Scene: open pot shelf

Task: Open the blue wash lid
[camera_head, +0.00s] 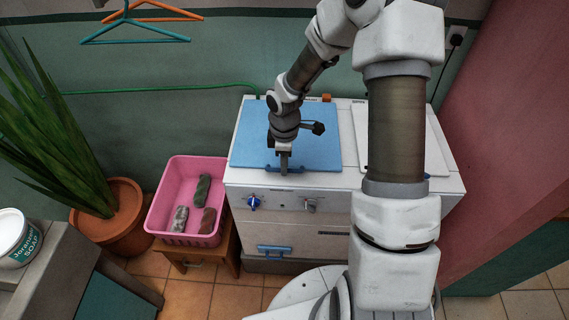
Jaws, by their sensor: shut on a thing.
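The blue wash lid (318,128) lies flat on the top left of a white washing machine (330,208). A darker blue handle (299,169) runs along its front edge. My gripper (284,170) points down at the front edge of the lid and is shut on the handle. The fingertips partly cover the middle of the handle. The lid looks closed, and my arm covers some of its surface.
A white lid (438,140) covers the machine's right side, partly behind my arm. Knobs (254,202) line the front panel. A pink basket (164,220) with several cloths stands on a wooden stool (222,262) at left. A potted plant (113,238) is farther left.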

